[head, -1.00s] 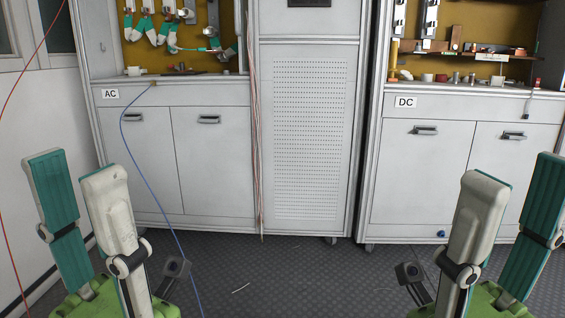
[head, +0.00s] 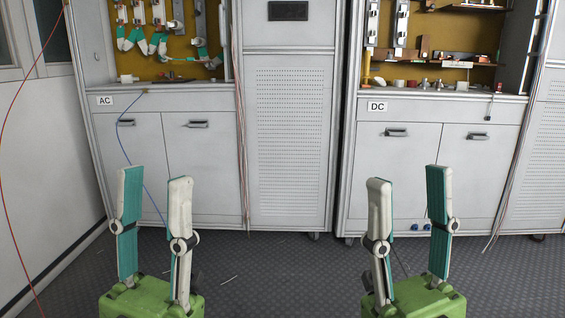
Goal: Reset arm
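My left gripper (head: 153,180) stands upright at the lower left of the head view, with its two white and teal fingers apart and nothing between them. My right gripper (head: 408,175) stands upright at the lower right, also open and empty. Both green gripper bodies show at the bottom edge, and both grippers are in front of the cabinets, touching nothing that I can see. The rest of both arms is out of view.
An AC cabinet (head: 207,165) stands at the left and a DC cabinet (head: 400,170) at the right, with small parts on their shelves. A perforated panel (head: 290,140) is between them. A blue cable (head: 128,150) and a red cable (head: 10,90) hang at the left. The dark floor (head: 280,280) between the grippers is clear.

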